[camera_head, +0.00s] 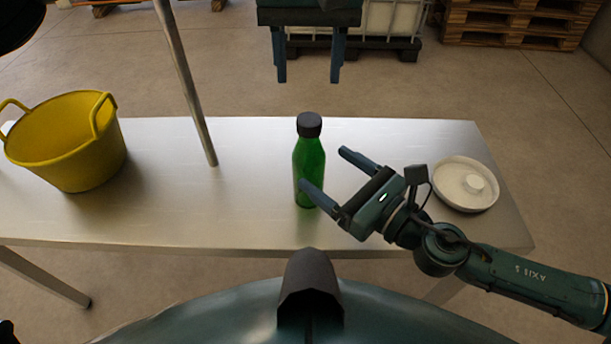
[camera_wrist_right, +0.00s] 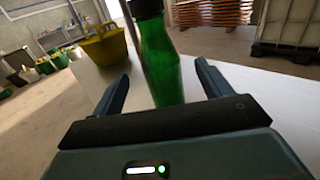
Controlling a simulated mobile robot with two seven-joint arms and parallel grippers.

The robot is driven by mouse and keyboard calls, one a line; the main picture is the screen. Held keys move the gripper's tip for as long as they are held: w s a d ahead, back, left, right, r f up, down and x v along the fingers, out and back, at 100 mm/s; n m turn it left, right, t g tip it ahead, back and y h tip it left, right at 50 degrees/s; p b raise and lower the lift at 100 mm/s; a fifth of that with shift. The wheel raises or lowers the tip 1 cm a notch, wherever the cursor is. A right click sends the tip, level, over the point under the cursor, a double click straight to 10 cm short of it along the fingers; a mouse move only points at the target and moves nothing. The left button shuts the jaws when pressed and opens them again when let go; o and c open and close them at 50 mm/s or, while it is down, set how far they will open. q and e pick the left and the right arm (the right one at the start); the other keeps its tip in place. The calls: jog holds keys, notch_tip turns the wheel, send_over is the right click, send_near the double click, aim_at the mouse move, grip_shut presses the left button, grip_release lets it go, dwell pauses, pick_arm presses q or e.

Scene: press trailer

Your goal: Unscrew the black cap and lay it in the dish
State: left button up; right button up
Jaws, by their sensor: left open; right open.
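A green bottle (camera_head: 309,165) stands upright on the metal table, with the black cap (camera_head: 309,124) on its neck. The bottle also shows in the right wrist view (camera_wrist_right: 161,62), ahead of my right gripper and between the lines of its fingers; the cap is cut off there. The pale round dish (camera_head: 464,184) is at the table's right end.
A yellow tub (camera_head: 66,140) with handles stands at the table's left end. A metal pole (camera_head: 186,85) rises between the tub and the bottle. The table top (camera_head: 240,200) is bare around the bottle. Pallets (camera_head: 521,20) and a caged white tank (camera_head: 392,18) stand behind.

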aim_at(309, 120)
notch_tip(309, 120, down, 7)
jog(key=shift+r, duration=0.1)
pick_arm(q)
jog(key=shift+s, duration=0.1)
pick_arm(e)
jog(key=shift+w+a+f, duration=0.2)
jog(key=x, duration=0.7)
jog(key=c, duration=1.7)
pick_arm(q)
jog(key=m, duration=0.4)
jog(key=shift+d, duration=0.15)
pick_arm(e)
grip_shut()
pick_arm(q)
jog(key=m, duration=0.4)
jog(key=shift+m, duration=0.3)
jog(key=shift+f, duration=0.2)
notch_tip(309, 120, down, 8)
jog(key=shift+r, duration=0.2)
